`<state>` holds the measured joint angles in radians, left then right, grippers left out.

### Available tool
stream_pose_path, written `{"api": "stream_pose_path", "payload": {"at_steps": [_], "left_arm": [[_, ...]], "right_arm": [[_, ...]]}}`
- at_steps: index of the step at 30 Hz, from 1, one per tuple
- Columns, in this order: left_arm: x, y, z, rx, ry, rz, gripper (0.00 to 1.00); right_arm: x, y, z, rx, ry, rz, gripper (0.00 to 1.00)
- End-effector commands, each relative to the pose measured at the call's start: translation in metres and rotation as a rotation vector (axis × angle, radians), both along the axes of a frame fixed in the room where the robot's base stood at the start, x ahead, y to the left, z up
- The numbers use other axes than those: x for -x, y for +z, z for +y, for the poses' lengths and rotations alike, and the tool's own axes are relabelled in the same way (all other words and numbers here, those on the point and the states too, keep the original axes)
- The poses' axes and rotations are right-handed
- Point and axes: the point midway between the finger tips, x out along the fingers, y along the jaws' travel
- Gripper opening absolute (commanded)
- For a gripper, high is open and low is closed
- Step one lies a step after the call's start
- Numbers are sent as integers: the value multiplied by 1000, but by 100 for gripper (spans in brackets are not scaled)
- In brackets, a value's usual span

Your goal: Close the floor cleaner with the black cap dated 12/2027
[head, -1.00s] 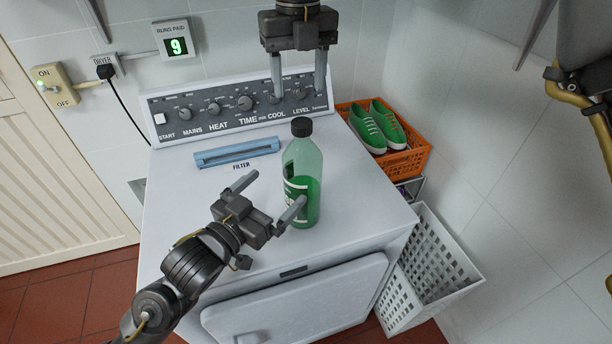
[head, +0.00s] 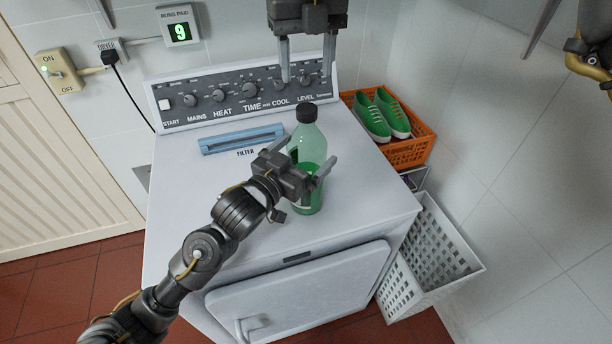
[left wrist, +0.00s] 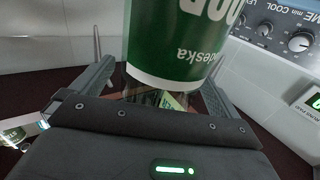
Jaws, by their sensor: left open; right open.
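The floor cleaner is a clear green bottle (head: 307,170) with green liquid, upright on the white machine's top. A black cap (head: 307,113) sits on its neck; I cannot read a date on it or tell how tight it is. My left gripper (head: 308,150) is open, with one finger on each side of the bottle. In the left wrist view the green and white label (left wrist: 178,50) stands between the spread fingers; contact cannot be told. My right gripper (head: 307,78) is open and empty, pointing down, and appears above the cap in the picture.
The white machine (head: 200,190) has a knob panel (head: 245,95) at the back and a blue filter strip (head: 242,139). At right are an orange crate (head: 408,153) with green shoes (head: 385,115) and a white basket (head: 435,260). A tiled wall closes off the right.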

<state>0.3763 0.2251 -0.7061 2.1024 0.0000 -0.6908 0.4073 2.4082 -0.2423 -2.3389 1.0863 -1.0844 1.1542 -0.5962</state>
Motion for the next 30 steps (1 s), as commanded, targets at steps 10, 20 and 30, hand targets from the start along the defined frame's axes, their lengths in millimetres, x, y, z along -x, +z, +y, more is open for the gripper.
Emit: {"api": "stream_pose_path", "payload": {"at_steps": [10, 20, 30], "left_arm": [[-16, 0, -11, 1, 1, -1, 100], [-16, 0, -11, 1, 1, -1, 87], [-16, 0, -11, 0, 2, 0, 42]], "right_arm": [[0, 0, 0, 0, 1, 0, 55], [0, 0, 1, 0, 1, 0, 55], [0, 0, 1, 0, 1, 0, 55]]}}
